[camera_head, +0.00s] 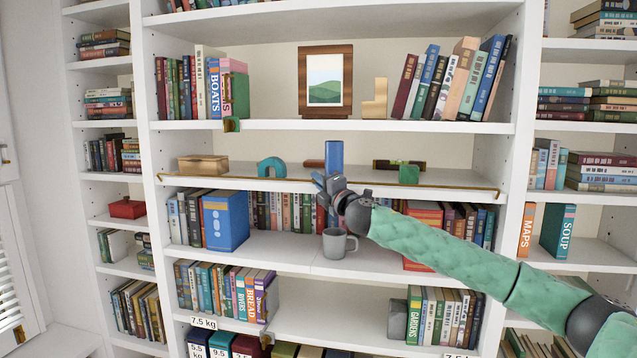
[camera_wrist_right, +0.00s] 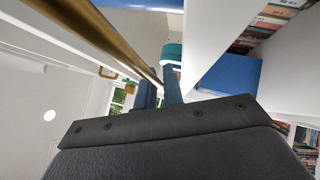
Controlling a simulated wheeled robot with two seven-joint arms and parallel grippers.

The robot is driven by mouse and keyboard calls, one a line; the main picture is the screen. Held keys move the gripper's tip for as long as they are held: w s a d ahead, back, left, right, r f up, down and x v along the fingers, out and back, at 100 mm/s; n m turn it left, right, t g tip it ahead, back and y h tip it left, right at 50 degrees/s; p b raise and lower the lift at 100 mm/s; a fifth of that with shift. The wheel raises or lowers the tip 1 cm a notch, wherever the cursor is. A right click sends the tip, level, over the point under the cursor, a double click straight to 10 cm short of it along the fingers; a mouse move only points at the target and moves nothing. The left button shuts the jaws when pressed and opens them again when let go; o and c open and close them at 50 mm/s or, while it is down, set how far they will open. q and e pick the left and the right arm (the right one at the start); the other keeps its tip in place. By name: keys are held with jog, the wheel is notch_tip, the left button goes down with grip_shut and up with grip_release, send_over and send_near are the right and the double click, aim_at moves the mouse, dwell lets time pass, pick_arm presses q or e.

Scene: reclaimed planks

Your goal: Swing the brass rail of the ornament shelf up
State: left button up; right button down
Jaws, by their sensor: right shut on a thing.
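The brass rail (camera_head: 440,187) runs along the front edge of the ornament shelf (camera_head: 460,177), low against its lip, from one upright to the other. My right gripper (camera_head: 331,184) is at the middle of the rail, its fingers shut on it. In the right wrist view the rail (camera_wrist_right: 105,33) crosses diagonally from the upper left to the fingertips (camera_wrist_right: 161,90), where the fingers hide part of it. My left gripper is in neither view.
On the ornament shelf stand a wooden box (camera_head: 203,165), a teal arch (camera_head: 270,168), a blue upright block (camera_head: 334,155) and a green ornament (camera_head: 409,174). A grey mug (camera_head: 335,244) stands on the shelf below, under my gripper. Books fill the neighbouring shelves.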

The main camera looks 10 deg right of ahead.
dwell(0.4)
jog(key=c, duration=1.5)
grip_release()
jog(key=shift+f, duration=0.15)
